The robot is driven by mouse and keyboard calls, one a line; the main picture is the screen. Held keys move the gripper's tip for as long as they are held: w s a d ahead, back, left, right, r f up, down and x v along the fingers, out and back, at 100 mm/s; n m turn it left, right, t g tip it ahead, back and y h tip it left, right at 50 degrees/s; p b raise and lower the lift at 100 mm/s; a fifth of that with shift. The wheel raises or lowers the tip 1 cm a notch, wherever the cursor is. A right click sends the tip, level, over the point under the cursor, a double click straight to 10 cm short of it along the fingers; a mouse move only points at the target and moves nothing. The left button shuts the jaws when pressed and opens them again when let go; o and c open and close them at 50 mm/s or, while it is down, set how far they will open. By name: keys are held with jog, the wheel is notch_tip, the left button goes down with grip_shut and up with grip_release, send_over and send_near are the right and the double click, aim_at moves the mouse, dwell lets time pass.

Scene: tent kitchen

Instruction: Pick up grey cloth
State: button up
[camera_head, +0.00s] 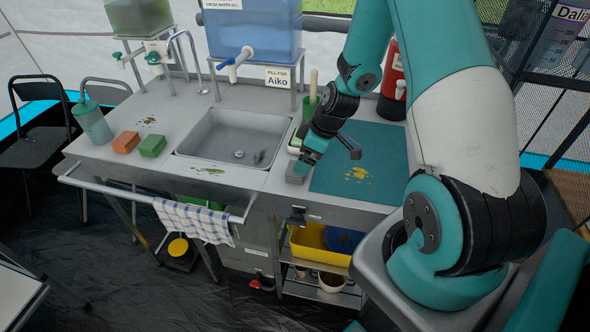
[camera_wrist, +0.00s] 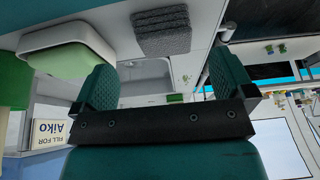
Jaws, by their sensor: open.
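The grey cloth (camera_wrist: 161,32) is a folded, ribbed, layered stack at the top middle of the wrist view. In the head view the grey cloth (camera_head: 295,178) lies on the counter between the sink and the teal mat, partly hidden by my gripper. My gripper (camera_head: 311,158) points down at the counter close to the cloth. In the wrist view its two teal fingers (camera_wrist: 163,80) stand wide apart with nothing between them. The cloth shows beyond the fingertips, not between them.
A white-rimmed green item (camera_wrist: 72,45) is close beside one finger. The sink (camera_head: 236,140) lies left of the cloth and the teal mat (camera_head: 385,150) right. A checkered towel (camera_head: 195,220) hangs on the front rail.

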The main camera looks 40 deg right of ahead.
aim_at(290, 176)
jog(key=x, duration=0.1)
jog(key=p+x, duration=0.1)
jog(key=x, duration=0.2)
jog(key=shift+a+f+p, duration=0.15)
jog(key=shift+a+p, duration=0.15)
jog(key=shift+w+a+f, duration=0.1)
jog(key=shift+w+f, duration=0.1)
jog(key=shift+f, duration=0.35)
jog(key=c, duration=1)
